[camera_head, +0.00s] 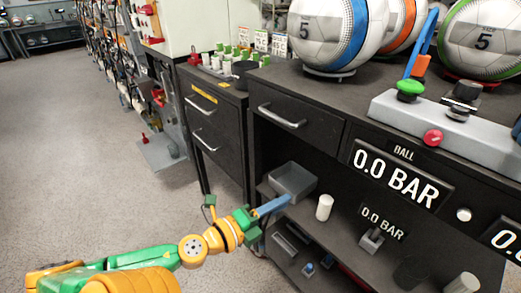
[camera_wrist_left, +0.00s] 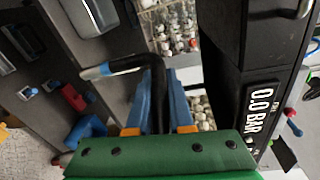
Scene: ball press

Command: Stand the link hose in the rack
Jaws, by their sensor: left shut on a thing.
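My left gripper (camera_head: 272,206) reaches in from the left to the front of the black bench's open shelf. In the left wrist view its blue fingers (camera_wrist_left: 162,102) are shut on a black bent hose (camera_wrist_left: 157,82). The hose bends to the left and ends in a pale and blue tip (camera_wrist_left: 98,71). In the head view I cannot make out the hose at the fingers. I cannot tell for sure which thing is the rack. My right gripper is in neither view.
A grey bin (camera_head: 292,180) sits on the shelf just beyond the gripper, with a white cylinder (camera_head: 324,207) and a small grey holder (camera_head: 372,240) to its right. A drawer (camera_head: 296,119) is above. Balls (camera_head: 335,30) stand on the bench top. Open floor (camera_head: 90,170) lies left.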

